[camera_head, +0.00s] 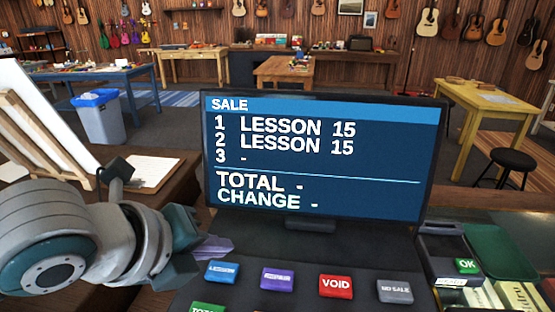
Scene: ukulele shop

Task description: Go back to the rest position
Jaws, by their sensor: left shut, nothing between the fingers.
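My left arm comes in from the left edge, and my left gripper (212,247) is shut and empty. Its fingertips are just left of the blue LESSON key (221,273) on the dark cash register (285,250); I cannot tell whether they touch it. The register screen (318,160) stands upright in the middle and reads SALE, LESSON 15 on lines 1 and 2, with TOTAL and CHANGE blank. A purple key (277,279), a red VOID key (336,286) and a grey NO SALE key (395,291) are in the same row. My right gripper is not in view.
A clipboard with paper (152,171) lies on the counter behind my left arm, beside a wooden easel (40,140). A card terminal with a green OK key (467,266) stands right of the register, near a green tray (497,250) and several books (520,296).

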